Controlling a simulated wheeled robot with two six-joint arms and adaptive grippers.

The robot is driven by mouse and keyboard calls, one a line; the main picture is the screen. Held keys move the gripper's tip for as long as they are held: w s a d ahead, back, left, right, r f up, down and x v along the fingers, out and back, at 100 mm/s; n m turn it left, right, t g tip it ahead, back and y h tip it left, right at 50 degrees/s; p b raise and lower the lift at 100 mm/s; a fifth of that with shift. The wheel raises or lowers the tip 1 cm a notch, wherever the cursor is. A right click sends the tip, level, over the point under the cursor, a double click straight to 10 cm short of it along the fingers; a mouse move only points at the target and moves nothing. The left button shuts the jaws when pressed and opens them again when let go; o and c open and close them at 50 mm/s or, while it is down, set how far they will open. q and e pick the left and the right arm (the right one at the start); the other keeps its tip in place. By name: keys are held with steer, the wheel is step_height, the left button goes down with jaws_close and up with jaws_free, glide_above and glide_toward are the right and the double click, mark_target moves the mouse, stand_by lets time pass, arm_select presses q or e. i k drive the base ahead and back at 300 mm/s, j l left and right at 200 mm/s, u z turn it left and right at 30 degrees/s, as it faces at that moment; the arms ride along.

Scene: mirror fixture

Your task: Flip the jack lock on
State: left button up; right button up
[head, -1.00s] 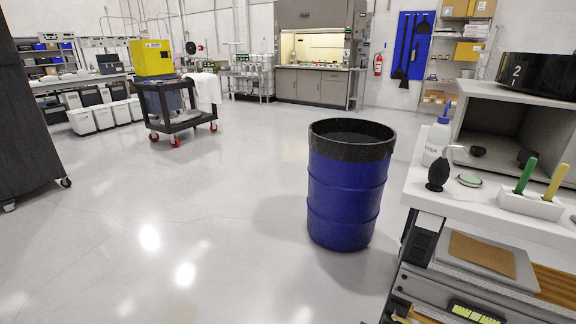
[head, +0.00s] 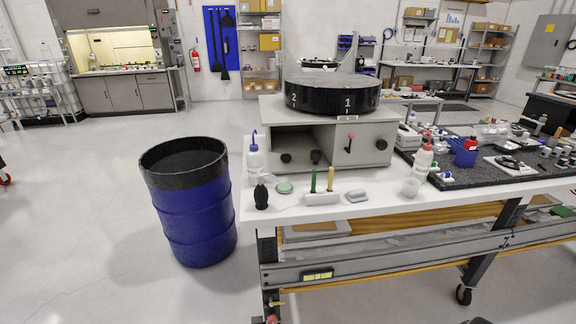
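A black round drum (head: 332,92) marked 1 and 2 sits on a grey box fixture (head: 372,158) on the white workbench. A small red-tipped lever (head: 350,136) stands on the box's front face, above a dark round knob. Dark round knobs (head: 286,158) also show at the box's open left bay. Which part is the jack lock, and how it is set, I cannot tell at this size. Neither of my grippers is in view.
A blue barrel (head: 195,218) stands left of the white bench (head: 400,202). Bottles (head: 254,162), a black bulb blower (head: 261,196) and a holder with green and yellow handles (head: 321,197) line the bench front. A cluttered dark slab (head: 470,175) lies right. Floor at front left is clear.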

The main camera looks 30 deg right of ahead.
mark_target(271, 304)
steer(key=z, duration=0.9)
